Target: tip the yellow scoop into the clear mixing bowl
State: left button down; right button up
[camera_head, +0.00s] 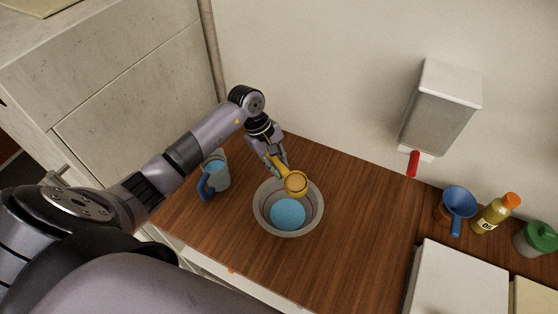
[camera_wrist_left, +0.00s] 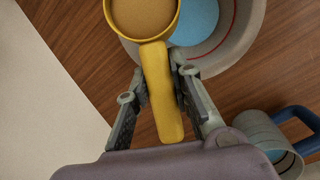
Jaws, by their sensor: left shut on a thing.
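The yellow scoop (camera_head: 296,184) holds something brown and looks level. My left gripper (camera_head: 278,163) is shut on its handle, which also shows between the fingers in the left wrist view (camera_wrist_left: 160,95). The scoop's cup (camera_wrist_left: 143,14) is over the back rim of the mixing bowl in the head view; the exact height is hard to tell. The clear mixing bowl (camera_head: 261,212) stands on the wooden counter with blue liquid inside and a red line around its inner wall. Its rim shows in the left wrist view (camera_wrist_left: 240,45). My right gripper is not in view.
A measuring jug (camera_head: 221,178) with a blue handle and blue liquid stands left of the bowl. A blue funnel (camera_head: 458,202), an oil bottle (camera_head: 496,213) and a green-lidded container (camera_head: 536,239) stand at the right. The counter (camera_head: 365,215) right of the bowl is clear.

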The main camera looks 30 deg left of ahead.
pick_arm(q)
jog(key=shift+s+t, duration=0.1)
jog(key=shift+t, duration=0.3)
jog(key=shift+d+f+t, duration=0.1)
jog(key=shift+f+t, duration=0.15)
jog(key=shift+t, duration=0.15)
jog(key=shift+s+r+t, duration=0.15)
jog(key=shift+r+t, duration=0.05)
jog(key=shift+t, duration=0.5)
jog(key=shift+s+d+m+t+y+b, duration=0.1)
jog(key=shift+s+m+t+y+b, duration=0.25)
jog(key=shift+t+b, duration=0.4)
jog(key=s+m+t+b, duration=0.1)
jog(key=s+t+b, duration=0.1)
jog(key=t+b, duration=0.2)
jog(key=s+m+t+b, duration=0.1)
jog(key=t+b, duration=0.3)
jog(key=b, duration=0.7)
jog(key=s+d+m+t+b, duration=0.1)
jog(key=s+t+b, duration=0.2)
jog(key=b, duration=0.5)
jog(key=shift+t, duration=0.75)
